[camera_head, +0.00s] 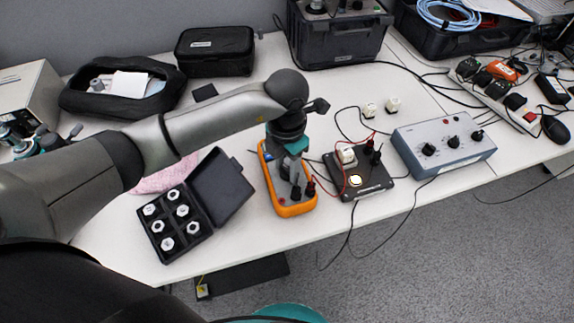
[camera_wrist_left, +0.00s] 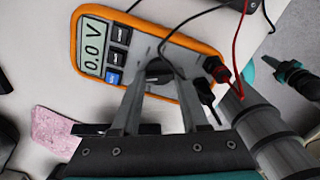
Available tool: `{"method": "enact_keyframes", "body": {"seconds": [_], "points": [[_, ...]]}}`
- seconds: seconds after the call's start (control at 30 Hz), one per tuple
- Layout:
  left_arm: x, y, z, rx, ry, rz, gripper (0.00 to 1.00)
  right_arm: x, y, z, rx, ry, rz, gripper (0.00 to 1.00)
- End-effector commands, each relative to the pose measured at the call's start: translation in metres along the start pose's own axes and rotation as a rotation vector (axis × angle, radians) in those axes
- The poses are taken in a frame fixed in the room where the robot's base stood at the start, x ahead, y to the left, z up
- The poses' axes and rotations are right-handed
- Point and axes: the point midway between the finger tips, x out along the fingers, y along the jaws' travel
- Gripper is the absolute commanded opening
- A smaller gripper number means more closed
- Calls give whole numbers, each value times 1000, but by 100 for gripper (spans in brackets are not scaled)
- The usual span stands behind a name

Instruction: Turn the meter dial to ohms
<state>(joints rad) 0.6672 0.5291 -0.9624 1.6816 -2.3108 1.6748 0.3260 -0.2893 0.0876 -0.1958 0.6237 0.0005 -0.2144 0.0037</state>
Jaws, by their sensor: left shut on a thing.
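The meter (camera_head: 288,210) is an orange and grey multimeter lying on the table, partly hidden under my left gripper in the head view. In the left wrist view the meter (camera_wrist_left: 198,48) shows its display (camera_wrist_left: 93,46) reading "0.0 V". Its dark round dial (camera_wrist_left: 158,71) sits between the fingertips of my left gripper (camera_wrist_left: 155,84), which is shut on it. The gripper (camera_head: 289,160) points down over the meter in the head view. Red and black plugs (camera_wrist_left: 213,76) stand in the meter's sockets.
An open black case with metal nuts (camera_head: 170,226) lies left of the meter. A black board with plugs (camera_head: 358,172) and a blue-grey knob box (camera_head: 443,145) stand to the right. Thin leads cross the table between them. A pink cloth (camera_wrist_left: 54,143) lies beside the meter.

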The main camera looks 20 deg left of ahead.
Motion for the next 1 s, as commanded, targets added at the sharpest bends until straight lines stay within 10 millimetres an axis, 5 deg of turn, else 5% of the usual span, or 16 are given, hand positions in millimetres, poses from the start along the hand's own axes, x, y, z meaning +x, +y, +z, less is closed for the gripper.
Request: {"method": "enact_keyframes", "body": {"seconds": [0.5, 1.0], "points": [[0, 1, 1, 353, -2, 2, 0, 15, 19, -15, 0, 28, 25, 0], [0, 1, 0, 436, -1, 0, 0, 18, 21, -15, 1, 30, 28, 0]]}}
